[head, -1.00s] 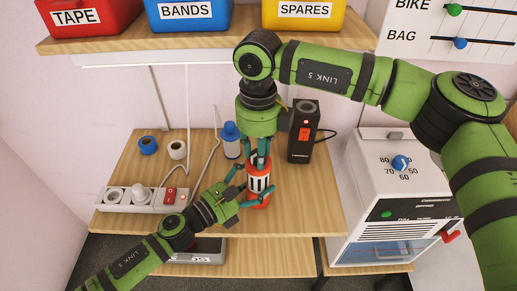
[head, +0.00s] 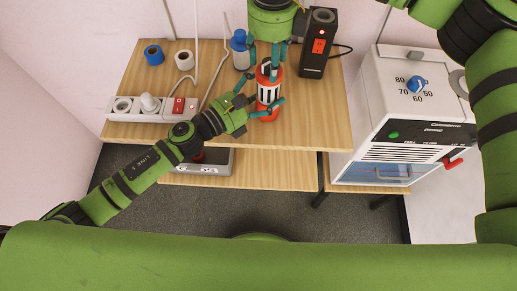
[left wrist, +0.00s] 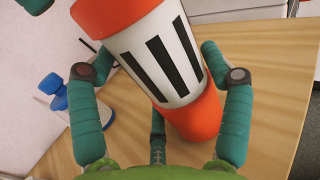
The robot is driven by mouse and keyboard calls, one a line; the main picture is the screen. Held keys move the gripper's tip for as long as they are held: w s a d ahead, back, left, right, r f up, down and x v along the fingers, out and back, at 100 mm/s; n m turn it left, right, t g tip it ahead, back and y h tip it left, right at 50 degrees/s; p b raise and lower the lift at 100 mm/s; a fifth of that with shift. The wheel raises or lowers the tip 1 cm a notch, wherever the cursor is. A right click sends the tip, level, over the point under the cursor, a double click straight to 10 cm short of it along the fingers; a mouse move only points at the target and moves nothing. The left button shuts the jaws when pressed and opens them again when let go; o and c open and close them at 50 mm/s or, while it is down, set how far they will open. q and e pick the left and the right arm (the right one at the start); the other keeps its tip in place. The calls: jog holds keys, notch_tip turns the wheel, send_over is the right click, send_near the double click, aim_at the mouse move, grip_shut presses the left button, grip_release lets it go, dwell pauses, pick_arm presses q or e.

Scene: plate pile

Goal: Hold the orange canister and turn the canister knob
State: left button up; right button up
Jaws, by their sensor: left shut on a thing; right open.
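The orange canister (head: 267,94), with a white band and black stripes, stands upright on the wooden table (head: 315,125). My left gripper (head: 266,106) is shut around its lower part from the left; the left wrist view shows the fingers on both sides of the canister (left wrist: 165,48). My right gripper (head: 266,58) points down from above with its fingers open around the canister's top. The canister knob is mostly hidden between those fingers, and I cannot tell whether they touch it.
A blue-capped bottle (head: 240,52) stands close left of the canister. A black box with a red switch (head: 317,42) stands to the right. A power strip (head: 155,107) lies at left. A white machine with a blue dial (head: 416,84) is farther right.

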aim_at(269, 62)
pick_arm(q)
jog(key=shift+r, duration=0.1)
pick_arm(e)
jog(key=n, duration=1.7)
notch_tip(269, 62, up, 12)
jog(key=s+a+r+g+y, duration=0.1)
jog(key=s+a+g+y, duration=0.4)
jog(key=a, duration=0.4)
jog(key=s+a+r+g+y, duration=0.1)
jog(key=s+a+g+y, duration=0.25)
jog(key=a+y, duration=0.4)
jog(key=s+d+f+m+g+y, duration=0.1)
jog(key=d+f+g+y, duration=0.25)
jog(key=d, duration=0.65)
jog(key=s+d+f+g+y, duration=0.2)
jog(key=d+f+g, duration=0.25)
jog(key=d, duration=0.55)
jog(key=s+a+f+m+t, duration=0.1)
jog(key=s+f+m+t, duration=0.2)
jog(key=f, duration=0.6)
jog(key=s+a+f+m+t+h, duration=0.1)
jog(key=f+m+t, duration=0.4)
jog(key=f, duration=0.5)
jog(key=s+a+f+m+t+h, duration=0.1)
jog(key=s+a+f+m+t, duration=0.2)
jog(key=s+f+t, duration=0.3)
jog(key=shift+f+m+t, duration=0.55)
jog(key=shift+f+m, duration=0.15)
jog(key=shift+f, duration=1.05)
